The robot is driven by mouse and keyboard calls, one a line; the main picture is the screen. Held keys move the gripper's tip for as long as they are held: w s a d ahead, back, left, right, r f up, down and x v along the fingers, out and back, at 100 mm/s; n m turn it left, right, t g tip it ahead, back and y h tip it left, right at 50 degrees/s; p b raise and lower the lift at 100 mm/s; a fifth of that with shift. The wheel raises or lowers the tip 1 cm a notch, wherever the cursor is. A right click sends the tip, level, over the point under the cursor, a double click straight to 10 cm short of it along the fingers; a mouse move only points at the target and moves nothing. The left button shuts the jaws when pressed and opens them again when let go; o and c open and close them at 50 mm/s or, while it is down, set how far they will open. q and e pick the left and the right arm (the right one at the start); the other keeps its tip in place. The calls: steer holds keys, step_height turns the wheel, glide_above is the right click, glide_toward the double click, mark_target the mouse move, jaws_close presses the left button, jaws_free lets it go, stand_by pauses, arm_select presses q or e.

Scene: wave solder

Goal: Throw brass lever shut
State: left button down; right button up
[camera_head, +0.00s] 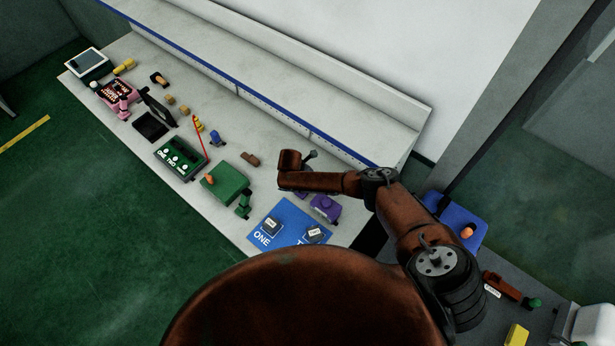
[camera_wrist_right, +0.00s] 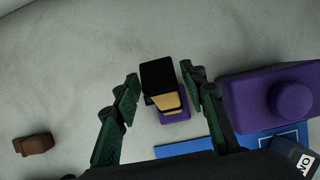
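In the right wrist view, a black block with a tan, brass-coloured face (camera_wrist_right: 165,101) stands on a small purple base (camera_wrist_right: 176,117). It may be the brass lever; I cannot tell for sure. My right gripper (camera_wrist_right: 159,74) is open, with its two green-black fingers apart on either side of this block. No clear contact shows. A larger purple block with a round knob (camera_wrist_right: 270,98) lies just right of the fingers. In the head view, a purple thing (camera_head: 325,207) shows below my right arm, whose wrist hides the lever area. My left gripper is not in view.
A blue mat (camera_head: 284,221) marked ONE lies at the bench's front edge. A green box (camera_head: 225,181), a brown piece (camera_head: 250,159) and a dark green panel with a red rod (camera_head: 180,158) stand left. A shelf with a blue edge (camera_head: 240,85) runs behind.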

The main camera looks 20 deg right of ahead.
steer(key=shift+s+r, duration=0.15)
steer(key=shift+s, duration=0.15)
steer(key=shift+w+f, duration=0.2)
steer(key=shift+w, duration=0.05)
steer(key=c, duration=0.4)
steer(key=shift+s+r, duration=0.1)
steer(key=c, duration=0.4)
jaws_close()
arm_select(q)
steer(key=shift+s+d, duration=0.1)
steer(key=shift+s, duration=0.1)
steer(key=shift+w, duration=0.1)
